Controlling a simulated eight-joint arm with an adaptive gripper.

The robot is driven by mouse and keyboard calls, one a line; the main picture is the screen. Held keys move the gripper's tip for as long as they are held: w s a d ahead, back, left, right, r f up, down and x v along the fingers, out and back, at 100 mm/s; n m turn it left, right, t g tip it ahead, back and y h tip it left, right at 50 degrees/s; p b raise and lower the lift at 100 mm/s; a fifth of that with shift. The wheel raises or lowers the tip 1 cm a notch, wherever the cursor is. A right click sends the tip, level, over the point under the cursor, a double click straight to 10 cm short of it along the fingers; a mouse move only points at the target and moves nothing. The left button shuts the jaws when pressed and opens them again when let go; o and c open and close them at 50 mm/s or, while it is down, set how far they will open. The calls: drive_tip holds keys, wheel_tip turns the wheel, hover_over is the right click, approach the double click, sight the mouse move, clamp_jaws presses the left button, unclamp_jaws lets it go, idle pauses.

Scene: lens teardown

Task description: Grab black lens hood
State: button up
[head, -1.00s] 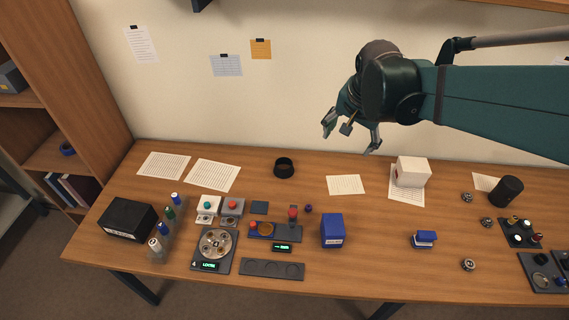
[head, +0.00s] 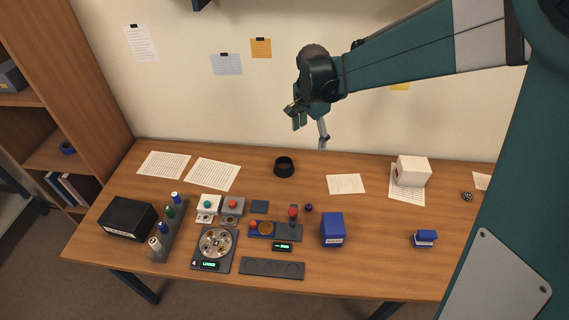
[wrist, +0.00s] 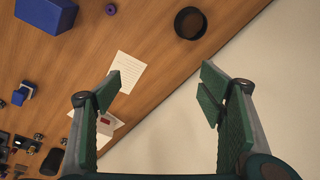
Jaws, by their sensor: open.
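The black lens hood (head: 284,167) is a short, dark, open ring standing on the table near its back edge, left of centre in the head view. It also shows in the wrist view (wrist: 190,23) at the top, beyond my fingertips. My gripper (head: 309,131) is in the air above the back of the table, a little right of the hood and higher than it. In the wrist view its two green-padded fingers are wide apart with nothing between them. My gripper is not touching the hood.
Paper sheets (head: 345,184) lie right and left of the hood. A blue box (head: 333,231), a small purple ring (head: 308,208) and a dark pad (head: 259,207) stand in front. The wall (head: 230,110) rises behind. A white box (head: 413,170) stands at the right.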

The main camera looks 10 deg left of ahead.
sight(284, 163)
drive_tip(key=w+a+f+m, duration=0.1)
drive_tip(key=w+a+f, duration=0.2)
drive_tip(key=a+f, duration=0.2)
drive_tip(key=w+a+f+m+g, duration=0.1)
drive_tip(key=w+a+f+m, duration=0.1)
drive_tip(key=a+f, duration=0.4)
wheel_tip(284, 163, down, 4)
drive_tip(key=shift+w+m+h, duration=0.3)
drive_tip(key=shift+w+h, duration=0.1)
drive_tip(key=shift+w, duration=0.3)
drive_tip(key=shift+d+f, duration=0.2)
drive_tip(key=shift+f, duration=1.05)
drive_tip(key=shift+w+d+f+b, duration=0.1)
drive_tip(key=shift+d+f+b, duration=0.1)
drive_tip(key=shift+f, duration=1.1)
drive_tip(key=shift+w+d+f+b, duration=0.1)
drive_tip(key=shift+f+b, duration=0.05)
drive_tip(key=shift+f, duration=1.15)
drive_tip(key=c, duration=1)
